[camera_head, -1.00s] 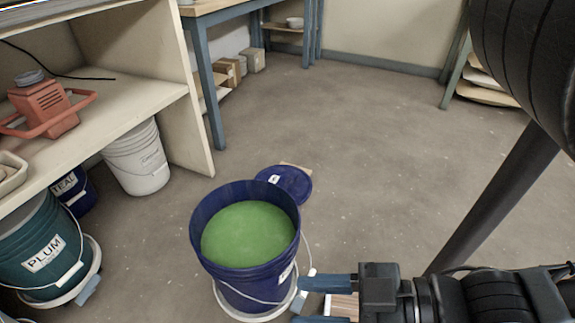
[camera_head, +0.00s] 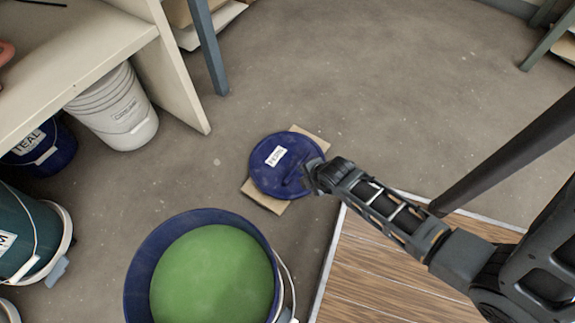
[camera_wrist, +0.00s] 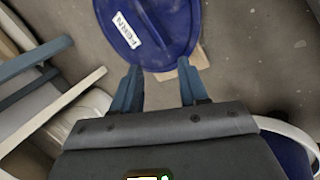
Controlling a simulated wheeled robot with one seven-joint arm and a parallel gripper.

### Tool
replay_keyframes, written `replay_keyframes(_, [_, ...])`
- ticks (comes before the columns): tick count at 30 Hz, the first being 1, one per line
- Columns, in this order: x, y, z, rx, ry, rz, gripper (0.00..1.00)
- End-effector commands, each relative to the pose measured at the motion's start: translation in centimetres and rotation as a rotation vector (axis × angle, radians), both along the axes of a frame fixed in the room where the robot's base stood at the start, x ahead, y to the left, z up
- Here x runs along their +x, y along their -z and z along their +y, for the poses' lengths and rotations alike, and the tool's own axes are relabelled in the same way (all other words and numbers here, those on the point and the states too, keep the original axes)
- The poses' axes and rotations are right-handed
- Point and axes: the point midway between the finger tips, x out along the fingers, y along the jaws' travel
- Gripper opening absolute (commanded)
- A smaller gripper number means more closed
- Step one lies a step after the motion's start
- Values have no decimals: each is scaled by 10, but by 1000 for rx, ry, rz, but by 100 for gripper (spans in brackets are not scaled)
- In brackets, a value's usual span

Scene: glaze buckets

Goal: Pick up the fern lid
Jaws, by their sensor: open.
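The fern lid (camera_head: 268,178) is a round dark blue lid with a white label, lying on a piece of cardboard (camera_head: 265,200) on the floor. In the wrist view the lid (camera_wrist: 172,25) fills the top middle, and its label reads FERN. My gripper (camera_head: 303,180) is at the lid's right edge in the head view. In the wrist view my gripper (camera_wrist: 159,68) has its two blue fingers apart with nothing between them, their tips at the lid's near edge. I cannot tell how high the tips are above it.
An open blue bucket (camera_head: 150,262) of green glaze stands just in front of the lid. A bench panel (camera_head: 172,70), a white bucket (camera_head: 118,110) and a TEAL bucket (camera_head: 45,150) stand left. A wooden-topped surface (camera_head: 390,270) is at lower right. Floor behind the lid is clear.

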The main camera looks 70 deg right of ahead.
Motion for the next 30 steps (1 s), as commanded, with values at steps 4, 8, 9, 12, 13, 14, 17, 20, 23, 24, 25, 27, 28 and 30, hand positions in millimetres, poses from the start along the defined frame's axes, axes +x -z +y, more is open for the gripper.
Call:
replay_keyframes(4, [21, 37, -42, 20, -103, 197, 44])
replay_keyframes(8, [36, 53, -70, 82, -218, 332, 44])
replay_keyframes(9, [40, 56, -76, 106, -255, 363, 44])
replay_keyframes(12, [49, 59, -89, 160, -335, 416, 44])
replay_keyframes(13, [51, 59, -92, 174, -356, 427, 44])
replay_keyframes(14, [53, 59, -94, 187, -375, 436, 44])
replay_keyframes(17, [57, 58, -99, 218, -423, 455, 44])
replay_keyframes(20, [59, 62, -101, 231, -446, 462, 44])
replay_keyframes(23, [59, 72, -101, 235, -451, 464, 44])
replay_keyframes(24, [59, 77, -101, 235, -451, 464, 44])
replay_keyframes(25, [59, 81, -101, 235, -451, 464, 44])
replay_keyframes(27, [59, 85, -101, 234, -451, 464, 44])
replay_keyframes(28, [59, 87, -101, 234, -451, 464, 44])
replay_keyframes(30, [59, 90, -101, 232, -451, 464, 44])
